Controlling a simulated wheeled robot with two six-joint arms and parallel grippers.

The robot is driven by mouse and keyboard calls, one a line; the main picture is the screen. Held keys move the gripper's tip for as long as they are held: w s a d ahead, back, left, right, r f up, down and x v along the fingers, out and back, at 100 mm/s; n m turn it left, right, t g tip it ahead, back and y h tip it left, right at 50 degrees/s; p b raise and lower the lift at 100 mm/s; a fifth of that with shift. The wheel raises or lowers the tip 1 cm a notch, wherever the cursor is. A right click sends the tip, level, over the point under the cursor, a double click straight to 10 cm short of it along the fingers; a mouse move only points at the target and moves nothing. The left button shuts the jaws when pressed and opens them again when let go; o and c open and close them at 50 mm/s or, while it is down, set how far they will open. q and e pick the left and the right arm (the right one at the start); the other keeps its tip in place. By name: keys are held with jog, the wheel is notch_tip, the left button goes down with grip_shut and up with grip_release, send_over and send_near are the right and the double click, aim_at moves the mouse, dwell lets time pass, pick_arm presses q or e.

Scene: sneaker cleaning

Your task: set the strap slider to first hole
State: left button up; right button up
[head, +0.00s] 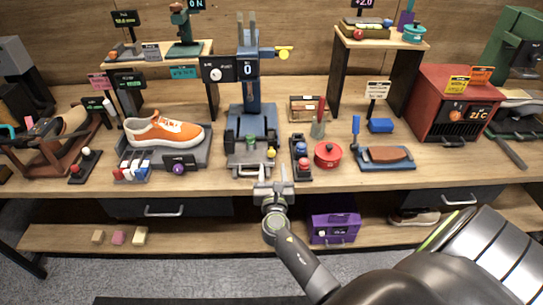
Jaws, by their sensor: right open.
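I cannot make out the strap slider or its holes for certain at this size. A dark wooden stand (52,148) at the left carries a tan and dark shoe-like item (70,122); details of any strap on it are too small to read. My right gripper (273,178) is in front of the table's middle edge, below the blue machine (252,128). Its two fingers point away from me, spread apart, with nothing between them. It is far to the right of the wooden stand. My left gripper is not in view.
An orange sneaker (165,131) sits on a grey platform. A red pot (328,154), a blue tray with a brown brush (386,157) and a red oven (455,105) stand to the right. A purple box (334,226) is on the lower shelf.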

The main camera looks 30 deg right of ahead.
aim_at(272, 155)
jog(key=b+x, duration=0.1)
jog(key=x, duration=0.5)
jog(key=shift+w+d, duration=0.2)
jog(key=shift+w, duration=0.05)
grip_shut()
